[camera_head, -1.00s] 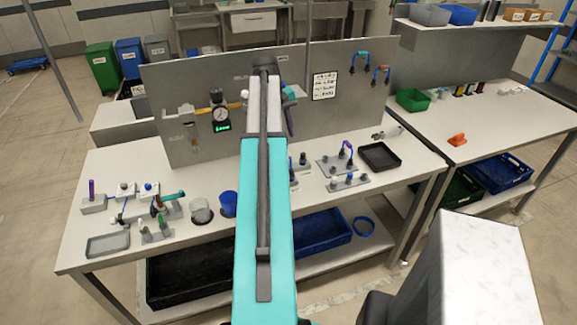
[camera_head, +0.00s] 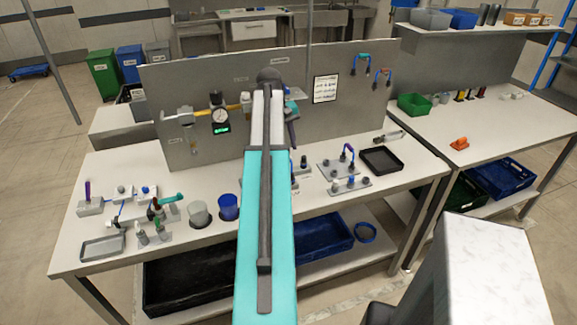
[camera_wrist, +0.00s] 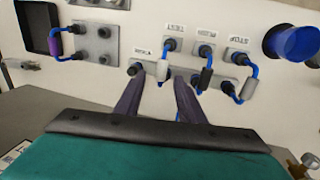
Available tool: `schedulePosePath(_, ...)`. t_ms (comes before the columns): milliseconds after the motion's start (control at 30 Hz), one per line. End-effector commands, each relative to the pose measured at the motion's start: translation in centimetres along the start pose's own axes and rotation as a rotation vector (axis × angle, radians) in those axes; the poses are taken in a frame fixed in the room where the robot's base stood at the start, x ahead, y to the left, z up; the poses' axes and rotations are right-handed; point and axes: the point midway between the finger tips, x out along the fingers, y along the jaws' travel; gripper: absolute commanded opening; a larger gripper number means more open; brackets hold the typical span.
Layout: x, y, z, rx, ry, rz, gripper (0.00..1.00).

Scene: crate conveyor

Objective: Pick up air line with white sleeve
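In the wrist view, a blue air line with a white sleeve (camera_wrist: 163,75) stands on grey fittings, between the tips of my gripper (camera_wrist: 158,84). The two dark fingers are apart, one on each side of it, and I see no closed grip on it. Beside it stand a blue line with a dark grey sleeve (camera_wrist: 207,77) and one with a pale grey sleeve (camera_wrist: 248,88). A line with a purple sleeve (camera_wrist: 57,42) is at the far left. In the head view my arm hides the white-sleeved line and most of the gripper.
Small labels lie by the fittings. A blue cup (camera_wrist: 292,42) is at the wrist view's right. In the head view, a grey panel (camera_head: 240,82) stands behind the workspace. A black tray (camera_head: 382,160) lies to the right, and a clear cup (camera_head: 198,213) and blue cup (camera_head: 228,207) to the left.

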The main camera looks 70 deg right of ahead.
Motion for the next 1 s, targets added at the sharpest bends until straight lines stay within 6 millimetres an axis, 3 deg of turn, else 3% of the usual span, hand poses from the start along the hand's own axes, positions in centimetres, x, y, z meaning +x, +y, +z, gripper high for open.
schedulePosePath(600,4.6,-0.1,0.3,0.001,0.0,0.0,0.36)
schedulePosePath(1000,5.1,-0.1,0.3,0.002,0.0,0.0,0.36)
